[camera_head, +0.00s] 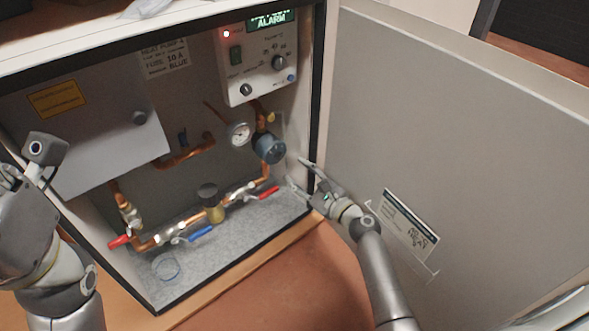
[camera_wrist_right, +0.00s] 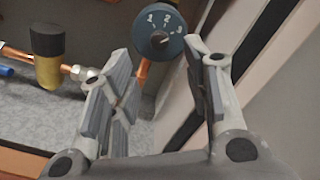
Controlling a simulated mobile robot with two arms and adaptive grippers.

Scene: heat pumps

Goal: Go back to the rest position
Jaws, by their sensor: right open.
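My right gripper (camera_head: 302,177) is at the right front edge of the open heat pump cabinet, near the red-handled valve (camera_head: 268,192). In the right wrist view its two fingers (camera_wrist_right: 165,95) are apart with nothing between them. Beyond them is the round grey dial (camera_wrist_right: 163,32) marked 1, 2, 3, which also shows in the head view (camera_head: 269,148). No contact with the dial is visible. My left arm is at the left edge of the head view; its gripper fingers are not clearly visible.
The cabinet door (camera_head: 450,130) stands open close to my right arm. A control panel (camera_head: 257,65) shows ALARM and a red light. Inside are copper pipes, a pressure gauge (camera_head: 239,134), a blue-handled valve (camera_head: 200,233) and a clear round dish (camera_head: 166,267). The brown floor in front is clear.

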